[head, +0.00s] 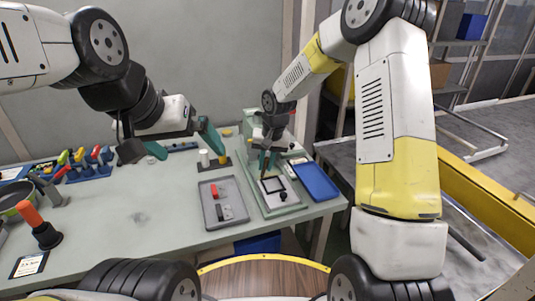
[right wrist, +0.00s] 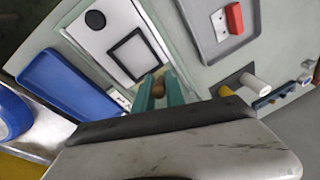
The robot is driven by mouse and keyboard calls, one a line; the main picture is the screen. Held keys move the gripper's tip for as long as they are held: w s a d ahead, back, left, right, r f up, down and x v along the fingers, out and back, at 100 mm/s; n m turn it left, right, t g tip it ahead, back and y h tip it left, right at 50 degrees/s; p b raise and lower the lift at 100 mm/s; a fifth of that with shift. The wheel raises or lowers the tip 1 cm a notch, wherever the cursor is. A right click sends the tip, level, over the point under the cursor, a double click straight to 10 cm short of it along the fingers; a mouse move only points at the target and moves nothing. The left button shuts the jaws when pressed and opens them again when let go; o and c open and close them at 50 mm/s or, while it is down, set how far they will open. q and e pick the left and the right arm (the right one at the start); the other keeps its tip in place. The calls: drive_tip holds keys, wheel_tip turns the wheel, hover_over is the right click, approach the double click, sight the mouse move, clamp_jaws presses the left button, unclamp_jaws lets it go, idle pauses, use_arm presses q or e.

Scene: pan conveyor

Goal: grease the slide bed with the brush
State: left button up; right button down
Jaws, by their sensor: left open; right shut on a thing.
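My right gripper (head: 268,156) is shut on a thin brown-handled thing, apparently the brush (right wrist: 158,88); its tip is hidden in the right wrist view. The teal fingers (right wrist: 157,92) show there beside the pale plate. The slide bed appears to be this pale plate (right wrist: 108,38) with a black square frame and a round black knob. It lies on a green base in the head view (head: 284,196), just below my right gripper. I cannot tell whether the brush touches it. My left gripper (head: 182,143) is open and empty above the back left of the table.
White (head: 204,158) and yellow cylinders stand behind. The table's front middle is clear.

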drive_tip(key=shift+s+a+f, duration=0.1)
drive_tip(key=shift+s+a, duration=0.1)
drive_tip(key=shift+a, duration=0.35)
drive_tip(key=shift+w+d, duration=0.3)
drive_tip(key=shift+d, duration=0.55)
drive_tip(key=shift+d, duration=0.1)
drive_tip(key=shift+w+d, duration=0.25)
drive_tip(key=shift+d, duration=0.5)
drive_tip(key=shift+w+d, duration=0.3)
drive_tip(key=shift+d, duration=0.5)
drive_tip(key=shift+w+d, duration=0.25)
drive_tip(key=shift+d, duration=0.5)
drive_tip(key=shift+w+a, duration=0.15)
drive_tip(key=shift+a, duration=3.5)
drive_tip(key=shift+w+d, duration=0.3)
drive_tip(key=shift+d, duration=0.55)
drive_tip(key=shift+d, duration=0.1)
